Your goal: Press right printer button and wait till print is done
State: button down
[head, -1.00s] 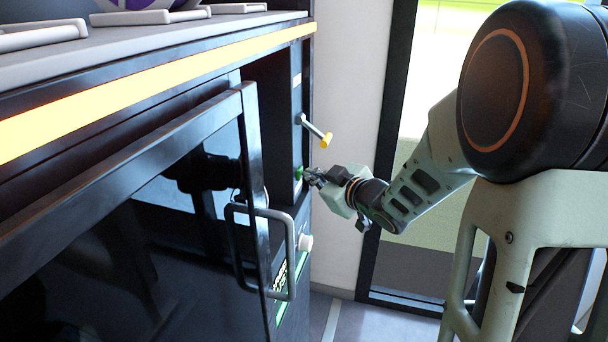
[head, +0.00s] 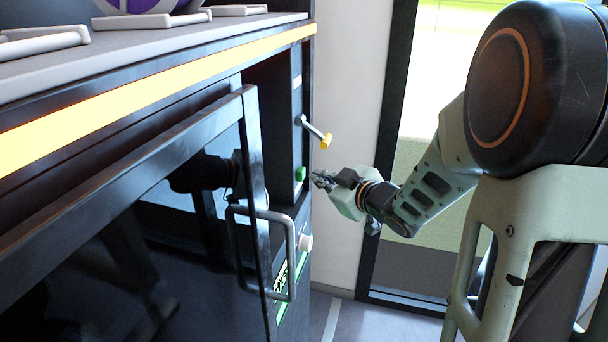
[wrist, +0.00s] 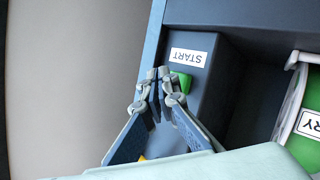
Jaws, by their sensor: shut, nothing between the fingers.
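The printer (head: 110,215) is a dark cabinet with a glossy black door, filling the left of the head view. Its green button (head: 300,173) is on the narrow side panel, below a lever with a yellow knob. In the wrist view the green button (wrist: 183,82) is beside a white START label (wrist: 188,57), partly hidden behind my fingertips. My gripper (head: 318,179) is just right of the button in the head view, with a small gap between them. The wrist view shows my fingers (wrist: 164,78) shut together and empty, pointing at the panel.
A lever with a yellow knob (head: 326,141) juts out above my gripper. The door handle (head: 290,255) and a white knob (head: 305,242) stick out below. A green labelled panel (wrist: 308,130) is at the right in the wrist view. A pale wall is behind.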

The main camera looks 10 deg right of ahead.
jog(key=shift+s+d+p, duration=0.25)
jog(key=shift+s+d, duration=0.05)
jog(key=shift+d, duration=0.45)
jog(key=shift+s+d+p, duration=0.2)
jog(key=shift+s+d, duration=0.15)
jog(key=shift+d, duration=0.45)
jog(key=shift+s+d+p, duration=0.25)
jog(key=shift+s+d, duration=0.05)
jog(key=shift+d, duration=0.45)
